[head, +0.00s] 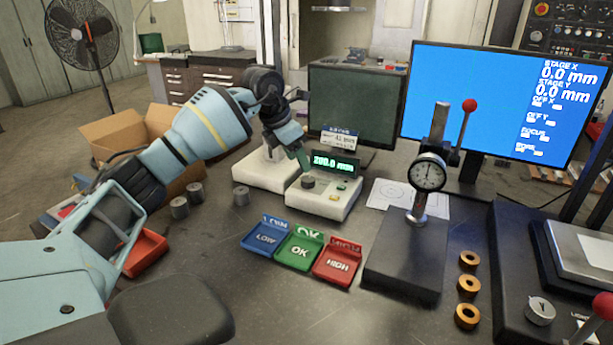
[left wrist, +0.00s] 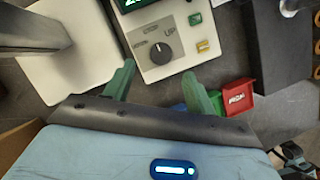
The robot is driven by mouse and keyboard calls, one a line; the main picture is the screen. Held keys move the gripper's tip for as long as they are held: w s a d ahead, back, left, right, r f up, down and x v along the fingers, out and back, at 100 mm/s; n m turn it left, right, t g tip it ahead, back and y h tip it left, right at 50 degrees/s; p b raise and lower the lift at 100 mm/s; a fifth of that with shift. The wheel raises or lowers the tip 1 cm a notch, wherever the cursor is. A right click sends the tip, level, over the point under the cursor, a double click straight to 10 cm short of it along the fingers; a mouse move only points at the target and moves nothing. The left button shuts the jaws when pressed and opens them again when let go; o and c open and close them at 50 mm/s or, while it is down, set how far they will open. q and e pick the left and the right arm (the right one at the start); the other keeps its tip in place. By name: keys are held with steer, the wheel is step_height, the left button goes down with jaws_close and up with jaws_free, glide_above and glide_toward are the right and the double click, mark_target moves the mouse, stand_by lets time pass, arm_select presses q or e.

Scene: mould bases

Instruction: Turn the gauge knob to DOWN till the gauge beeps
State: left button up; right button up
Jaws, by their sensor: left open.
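The gauge (head: 325,200) is a pale box with a green lit readout (head: 335,162) that appears to read 200.0 mm. Its dark round knob (head: 308,182) sits on the front panel. In the left wrist view the knob (left wrist: 161,48) shows a pale pointer line, with small labels around it that are hard to read. My left gripper (head: 303,160) is over the gauge near the knob. In the left wrist view its two green fingers (left wrist: 156,82) are open and apart, with the knob ahead of the gap between them and nothing held.
Blue LOW (head: 265,238), green OK (head: 299,252) and red HIGH (head: 337,265) trays lie in front of the gauge. A dial indicator stand (head: 405,262) is right of them. Several bronze rings (head: 468,286) and grey cylinders (head: 241,196) stand on the table.

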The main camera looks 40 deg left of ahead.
mark_target(307, 179)
arm_select(q)
steer(key=x, duration=0.6)
steer(key=shift+w+d+f, duration=0.1)
steer(key=shift+f, duration=0.25)
steer(key=shift+c, duration=0.3)
steer(key=c, duration=0.9)
